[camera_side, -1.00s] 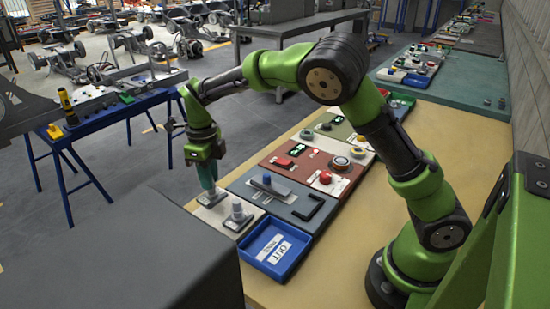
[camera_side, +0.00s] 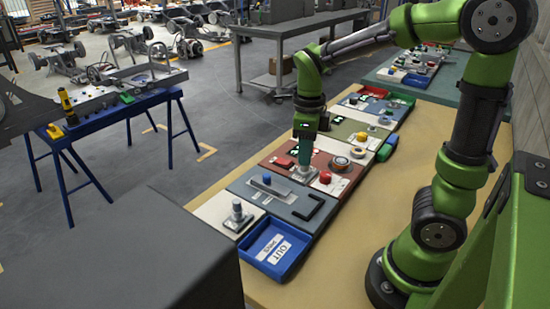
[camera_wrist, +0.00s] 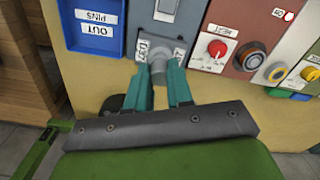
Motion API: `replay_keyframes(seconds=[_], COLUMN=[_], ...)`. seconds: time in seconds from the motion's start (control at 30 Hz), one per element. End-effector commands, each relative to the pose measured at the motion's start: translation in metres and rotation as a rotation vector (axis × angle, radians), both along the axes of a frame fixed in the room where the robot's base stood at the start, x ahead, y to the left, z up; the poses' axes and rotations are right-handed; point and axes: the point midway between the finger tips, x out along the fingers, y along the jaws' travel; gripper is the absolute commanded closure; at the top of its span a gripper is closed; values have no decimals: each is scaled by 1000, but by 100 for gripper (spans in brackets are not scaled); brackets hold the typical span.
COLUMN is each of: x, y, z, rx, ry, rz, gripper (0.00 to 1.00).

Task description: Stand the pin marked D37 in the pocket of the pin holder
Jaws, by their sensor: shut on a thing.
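My gripper (camera_side: 304,160) is shut on a grey pin with a square, pale base. The pin (camera_wrist: 158,60) shows between the two teal fingers in the wrist view, with a D37 label (camera_wrist: 142,52) on its base. In the side view the pin's base (camera_side: 303,175) hangs below the fingers near the border of the blue-grey and red panels. A black U-shaped bracket (camera_side: 309,208) on the blue-grey panel may be the pin holder's pocket; I cannot tell for sure. Another grey pin (camera_side: 238,211) stands upright on the pale panel at the near left.
The blue OUT PINS tray (camera_side: 275,249) lies at the near end. A blue-knobbed slider (camera_side: 267,180) stands on the blue-grey panel. The red panel (camera_side: 286,151) carries a red knob (camera_side: 325,177) and a round button (camera_side: 340,163). Bare tan tabletop (camera_side: 370,230) lies to the right.

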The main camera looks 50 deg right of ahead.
Motion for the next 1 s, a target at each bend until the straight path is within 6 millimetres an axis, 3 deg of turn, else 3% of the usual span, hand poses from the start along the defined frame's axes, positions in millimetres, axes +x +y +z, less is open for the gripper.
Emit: replay_keyframes(seconds=[0.13, 1.0], x=[-9, -8], y=[-2, -2], z=[-9, -71], rx=[0, 0], ry=[-1, 2], rz=[38, 46], gripper=[100, 100])
